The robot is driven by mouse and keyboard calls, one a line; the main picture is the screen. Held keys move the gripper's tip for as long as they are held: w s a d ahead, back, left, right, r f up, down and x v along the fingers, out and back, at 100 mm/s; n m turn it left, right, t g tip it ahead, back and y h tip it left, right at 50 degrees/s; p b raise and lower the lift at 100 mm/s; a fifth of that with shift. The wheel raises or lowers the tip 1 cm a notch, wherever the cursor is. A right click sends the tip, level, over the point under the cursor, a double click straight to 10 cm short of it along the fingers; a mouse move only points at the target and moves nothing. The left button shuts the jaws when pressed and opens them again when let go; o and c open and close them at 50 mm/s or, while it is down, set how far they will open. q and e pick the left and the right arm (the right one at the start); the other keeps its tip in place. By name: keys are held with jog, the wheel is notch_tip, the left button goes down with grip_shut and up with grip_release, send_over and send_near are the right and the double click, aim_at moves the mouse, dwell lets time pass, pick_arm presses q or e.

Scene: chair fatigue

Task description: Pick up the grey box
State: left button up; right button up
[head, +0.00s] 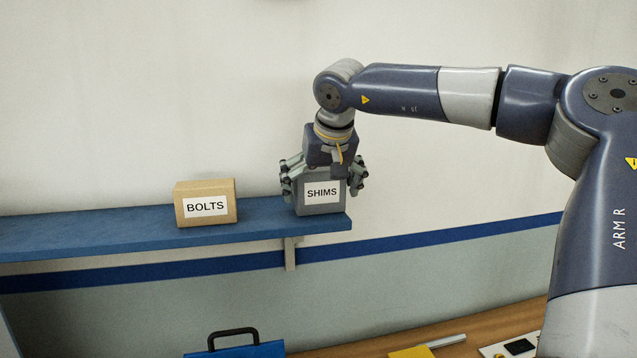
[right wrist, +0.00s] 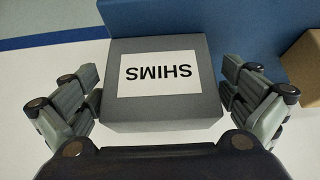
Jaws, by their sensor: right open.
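The grey box (head: 320,207), labelled SHIMS, stands on the blue shelf near its right end. My right gripper (head: 324,185) is above it, pointing down, with its fingers on either side of the box. In the right wrist view the grey box (right wrist: 160,112) sits between the two open fingers (right wrist: 163,103). A gap shows between the box and the right finger; the left finger is very close to the box's side, and I cannot tell whether it touches. My left gripper is not in view.
A tan box (head: 206,203) labelled BOLTS stands on the blue shelf (head: 120,229) left of the grey box, with a gap between them. The wall is close behind the shelf. Below are a wooden bench (head: 375,345) and a blue case with a black handle (head: 233,347).

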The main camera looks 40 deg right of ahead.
jog(key=shift+x, duration=1.1)
jog(key=shift+s+r, duration=0.1)
jog(key=shift+s, duration=0.1)
jog(key=c, duration=1.1)
jog(key=shift+r, duration=0.1)
